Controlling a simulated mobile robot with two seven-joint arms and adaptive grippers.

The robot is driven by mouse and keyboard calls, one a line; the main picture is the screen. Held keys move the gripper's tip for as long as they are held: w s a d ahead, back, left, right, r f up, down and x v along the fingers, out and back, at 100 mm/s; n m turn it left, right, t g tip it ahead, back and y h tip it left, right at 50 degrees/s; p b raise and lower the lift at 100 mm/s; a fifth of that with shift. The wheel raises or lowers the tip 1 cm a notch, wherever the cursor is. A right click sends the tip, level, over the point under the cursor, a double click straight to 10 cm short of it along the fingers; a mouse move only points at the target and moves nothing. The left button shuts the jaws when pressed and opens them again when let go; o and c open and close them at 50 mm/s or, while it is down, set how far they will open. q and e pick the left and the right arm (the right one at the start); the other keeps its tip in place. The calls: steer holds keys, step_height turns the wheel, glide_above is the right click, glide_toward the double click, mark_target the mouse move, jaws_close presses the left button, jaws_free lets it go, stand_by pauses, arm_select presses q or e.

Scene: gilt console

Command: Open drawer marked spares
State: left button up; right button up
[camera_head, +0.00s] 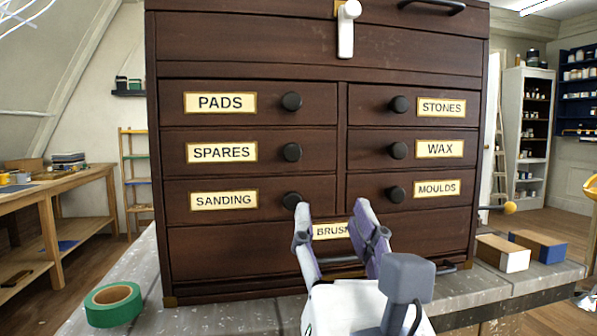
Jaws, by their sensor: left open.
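The spares drawer (262,151) is in the left column of a dark wooden cabinet, between the pads drawer (262,104) and the sanding drawer (255,220). It is shut, with a cream label (222,152) and a round black knob (292,152) on its right part. My left gripper (331,208) is open and empty, in front of the cabinet below and right of that knob. Its left fingertip shows just below the sanding drawer's knob (292,200); whether they touch I cannot tell. My right gripper is not in view.
The stones (440,107), wax (440,149) and moulds (437,188) drawers are shut on the right. A green tape roll (113,304) lies on the bench at left. A white latch (346,30) hangs above.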

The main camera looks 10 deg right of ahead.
mark_target(293, 153)
arm_select(q)
steer(key=w+a+r+n, duration=0.1)
steer(key=w+r, duration=0.1)
steer(key=w, duration=0.1)
steer(key=w+a+r+n+y+p, duration=0.1)
steer(key=w+r, duration=0.1)
steer(key=w, duration=0.2)
steer(key=w+a+r+n+y, duration=0.1)
steer(key=w+r, duration=0.1)
steer(key=w, duration=0.1)
steer(key=shift+w, duration=0.4)
steer(key=shift+w+d+r, duration=0.1)
steer(key=shift+w, duration=0.25)
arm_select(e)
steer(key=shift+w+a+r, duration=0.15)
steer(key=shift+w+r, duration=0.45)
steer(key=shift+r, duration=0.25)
arm_select(q)
steer(key=shift+c, duration=0.4)
jaws_close()
